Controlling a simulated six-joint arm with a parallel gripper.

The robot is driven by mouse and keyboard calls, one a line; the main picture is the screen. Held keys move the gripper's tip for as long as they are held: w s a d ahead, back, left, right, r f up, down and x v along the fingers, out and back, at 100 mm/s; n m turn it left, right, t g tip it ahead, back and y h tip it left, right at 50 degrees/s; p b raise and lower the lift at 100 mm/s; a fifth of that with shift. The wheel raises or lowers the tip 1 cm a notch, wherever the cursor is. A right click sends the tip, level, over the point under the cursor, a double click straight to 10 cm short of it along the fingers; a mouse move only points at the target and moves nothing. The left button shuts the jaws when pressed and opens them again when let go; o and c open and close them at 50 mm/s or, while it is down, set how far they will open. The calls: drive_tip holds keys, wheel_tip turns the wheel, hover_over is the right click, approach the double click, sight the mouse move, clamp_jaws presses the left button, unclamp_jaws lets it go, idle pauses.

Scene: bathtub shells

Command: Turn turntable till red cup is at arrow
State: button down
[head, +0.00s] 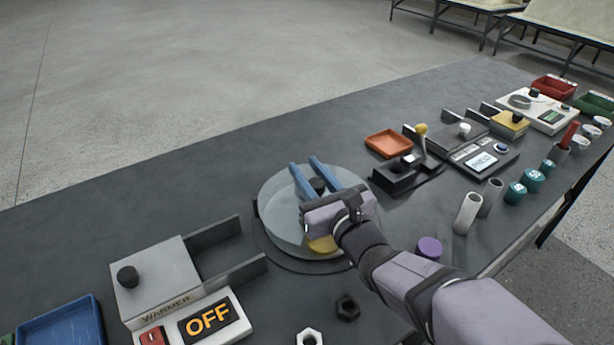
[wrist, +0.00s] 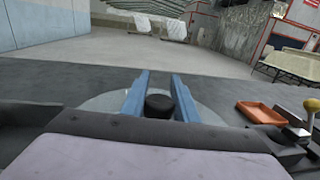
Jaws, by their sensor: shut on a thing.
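The turntable (head: 283,222) is a pale blue-grey disc on a dark round base. A black knob (head: 318,186) stands on it, and the knob also shows in the wrist view (wrist: 160,103). My gripper (head: 304,164) reaches over the disc with its blue fingers on either side of the knob, shut on it; the fingers also show in the wrist view (wrist: 160,75). A yellow piece (head: 322,244) on the disc is partly hidden under my gripper. I cannot make out a red cup or an arrow; my gripper and arm cover part of the disc.
A grey warmer box (head: 155,278) with an OFF display (head: 208,319) stands left. Two hex nuts (head: 347,307) and a purple cylinder (head: 430,246) lie in front. An orange tray (head: 388,143) and a black lever device (head: 405,172) stand right. The table behind the disc is clear.

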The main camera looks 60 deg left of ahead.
drive_tip(key=shift+r, duration=0.1)
drive_tip(key=c, duration=1.4)
unclamp_jaws()
drive_tip(key=shift+d, duration=0.1)
drive_tip(key=shift+s+d+b, duration=0.15)
drive_tip(key=shift+d, duration=1.05)
drive_tip(key=shift+s+d+b, duration=0.15)
drive_tip(key=shift+s+d, duration=0.05)
drive_tip(key=shift+d, duration=1)
drive_tip(key=shift+s+d+b, duration=0.15)
drive_tip(key=shift+d, duration=1.05)
